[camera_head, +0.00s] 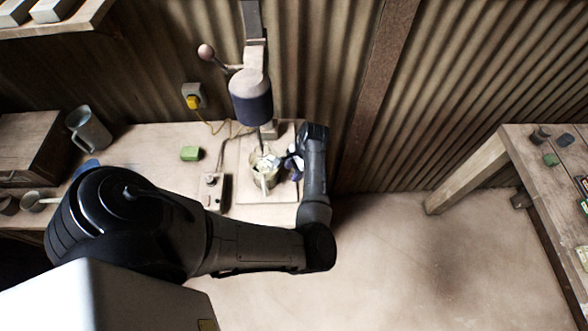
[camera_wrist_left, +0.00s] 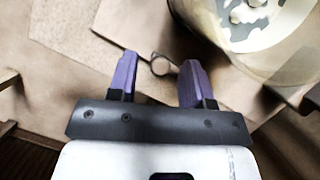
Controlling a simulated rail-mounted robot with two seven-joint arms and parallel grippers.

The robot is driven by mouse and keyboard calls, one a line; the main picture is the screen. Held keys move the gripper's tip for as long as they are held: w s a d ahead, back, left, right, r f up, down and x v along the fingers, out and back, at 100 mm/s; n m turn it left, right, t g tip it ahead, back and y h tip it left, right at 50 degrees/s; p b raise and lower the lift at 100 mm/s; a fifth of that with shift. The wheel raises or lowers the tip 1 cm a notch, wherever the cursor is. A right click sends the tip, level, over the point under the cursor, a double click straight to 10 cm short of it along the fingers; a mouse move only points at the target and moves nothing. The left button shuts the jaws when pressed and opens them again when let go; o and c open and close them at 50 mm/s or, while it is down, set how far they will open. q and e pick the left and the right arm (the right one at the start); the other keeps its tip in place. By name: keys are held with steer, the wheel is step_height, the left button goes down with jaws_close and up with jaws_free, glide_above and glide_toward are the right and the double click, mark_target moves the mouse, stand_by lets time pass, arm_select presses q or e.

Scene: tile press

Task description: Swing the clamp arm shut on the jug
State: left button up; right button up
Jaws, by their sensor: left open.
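The jug (camera_head: 264,178) is a pale round vessel on the board under the press, at the middle of the head view. Its large rim and patchy pale top fill the upper right of the left wrist view (camera_wrist_left: 285,60). My left gripper (camera_head: 291,165) is just right of the jug in the head view. In the left wrist view its two purple fingers (camera_wrist_left: 160,63) are apart. A small metal ring (camera_wrist_left: 161,66) shows in the gap between the fingertips, with no clear grip on it. I cannot clearly make out the clamp arm. My right gripper is out of view.
The press head (camera_head: 251,98) with a ball-ended lever (camera_head: 206,52) hangs above the jug. A grey mug (camera_head: 89,130) stands farther left. Open floor lies right of the bench.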

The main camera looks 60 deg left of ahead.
arm_select(q)
jaws_close()
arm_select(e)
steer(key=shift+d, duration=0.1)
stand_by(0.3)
